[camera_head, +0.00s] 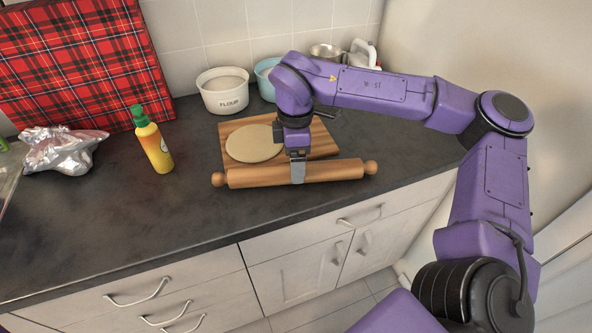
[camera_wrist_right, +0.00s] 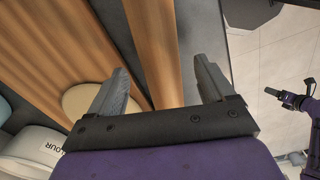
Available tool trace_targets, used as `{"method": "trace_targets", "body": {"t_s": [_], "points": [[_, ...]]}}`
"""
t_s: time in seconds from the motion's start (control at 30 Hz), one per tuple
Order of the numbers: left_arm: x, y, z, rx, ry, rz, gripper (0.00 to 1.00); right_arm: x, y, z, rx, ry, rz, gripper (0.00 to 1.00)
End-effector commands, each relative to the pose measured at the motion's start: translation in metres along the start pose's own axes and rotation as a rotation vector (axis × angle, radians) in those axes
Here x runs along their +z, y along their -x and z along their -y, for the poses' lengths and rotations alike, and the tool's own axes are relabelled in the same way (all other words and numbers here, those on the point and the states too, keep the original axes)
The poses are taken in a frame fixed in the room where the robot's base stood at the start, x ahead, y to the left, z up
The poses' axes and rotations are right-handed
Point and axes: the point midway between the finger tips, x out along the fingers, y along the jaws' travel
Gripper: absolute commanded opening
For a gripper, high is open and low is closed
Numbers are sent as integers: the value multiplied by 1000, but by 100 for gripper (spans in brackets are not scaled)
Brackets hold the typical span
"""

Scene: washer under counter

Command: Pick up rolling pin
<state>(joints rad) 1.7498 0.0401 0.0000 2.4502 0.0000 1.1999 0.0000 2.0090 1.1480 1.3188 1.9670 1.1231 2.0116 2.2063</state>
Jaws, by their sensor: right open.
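The wooden rolling pin (camera_head: 335,171) lies across the front of the cutting board (camera_head: 318,136) on the dark counter. My right gripper (camera_head: 298,172) points down over the middle of the pin, and one grey finger shows in front of it. In the right wrist view my right gripper (camera_wrist_right: 160,85) is open, and the rolling pin (camera_wrist_right: 152,45) runs between its two fingers. Whether the fingers touch it I cannot tell. My left gripper (camera_wrist_right: 287,97) seems to be the small dark part at the right edge of the wrist view; its fingers are unclear.
Flat round dough (camera_head: 250,144) lies on the board behind the pin. A flour bowl (camera_head: 224,95), a blue bowl (camera_head: 265,75) and a metal pot (camera_head: 325,52) stand behind. A yellow bottle (camera_head: 154,145) and crumpled foil (camera_head: 62,150) are left. The counter front is clear.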

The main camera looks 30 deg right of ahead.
Motion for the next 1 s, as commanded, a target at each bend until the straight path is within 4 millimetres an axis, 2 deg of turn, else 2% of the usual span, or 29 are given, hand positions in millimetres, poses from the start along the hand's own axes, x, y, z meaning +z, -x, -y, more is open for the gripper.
{"method": "trace_targets", "body": {"t_s": [0.07, 0.2, 0.43, 0.6, 0.63, 1.0], "points": [[-4, 10, 1, 0, 0, 0, 78, 3, -12, 2, -7, 0, 2, 82], [-4, 10, 1, 0, 0, -1, 78, 2, -32, 2, -3, 0, 1, 82], [-4, 9, 1, 0, 0, 0, 78, 2, -34, 1, 0, 0, 0, 82], [-4, 9, 1, 0, 0, 0, 78, 2, -34, 1, -1, 0, 0, 27], [-4, 9, 1, 0, 0, 0, 78, 2, -34, 1, -1, 0, 0, 22], [-4, 8, 1, 0, 0, 0, 78, 1, -28, 1, 2, 0, -1, 22]]}}
